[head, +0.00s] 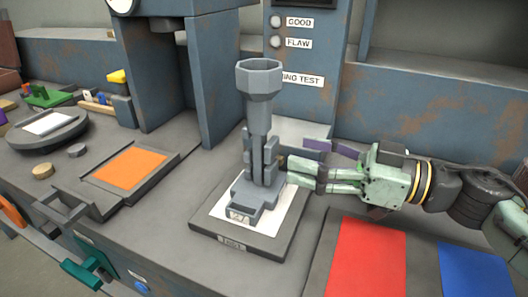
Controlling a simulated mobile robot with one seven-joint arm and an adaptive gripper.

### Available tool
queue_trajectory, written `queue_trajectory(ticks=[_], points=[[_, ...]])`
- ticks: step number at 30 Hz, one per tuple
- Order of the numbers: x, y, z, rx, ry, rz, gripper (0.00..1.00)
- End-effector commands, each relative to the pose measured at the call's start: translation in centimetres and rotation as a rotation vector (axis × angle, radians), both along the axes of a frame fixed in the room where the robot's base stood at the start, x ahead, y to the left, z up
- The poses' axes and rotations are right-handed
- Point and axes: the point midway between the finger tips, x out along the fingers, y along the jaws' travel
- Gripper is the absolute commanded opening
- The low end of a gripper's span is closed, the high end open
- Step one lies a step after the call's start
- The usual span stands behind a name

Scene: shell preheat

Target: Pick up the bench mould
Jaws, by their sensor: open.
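The grey bench mould (258,115) stands upright near the middle of the head view. It has an eight-sided cup on top, a narrowing stem and a blocky, stepped foot. It rests on a white sheet (275,222) on a dark, labelled tray (215,237). My pale green gripper (293,171) reaches in level from the right, low on the mould's right side. Its jaws are open. Its fingertips are close to the mould's lower part; I cannot tell whether they touch it or reach around it.
Red (368,258) and blue (474,270) panels lie at front right. An orange-surfaced tray (130,167) lies at left, with a round dark stand (48,132) beyond. A grey-blue press frame (219,70) and a panel labelled GOOD and FLAW (305,55) rise behind.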

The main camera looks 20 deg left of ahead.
Motion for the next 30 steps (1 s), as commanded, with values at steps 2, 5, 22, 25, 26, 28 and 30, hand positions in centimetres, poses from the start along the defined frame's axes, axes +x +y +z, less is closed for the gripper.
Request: queue_trajectory(ticks=[2, 5, 22, 25, 26, 28, 30], points=[[-0.1, 1.5, 0.1, -0.001, 0.001, 0.005, 0.58], [0.1, 2.8, 0.1, -0.001, -0.001, 0.004, 0.58], [0.6, 8.8, 0.4, 0.001, -0.003, 0.001, 0.58], [0.7, 8.9, 0.4, 0.001, -0.003, -0.001, 0.58], [0.7, 8.8, 0.4, 0.001, -0.003, -0.001, 0.58], [0.7, 8.8, 0.4, 0.001, -0.003, -0.001, 0.58], [0.7, 8.8, 0.4, 0.001, -0.003, -0.001, 0.56]])
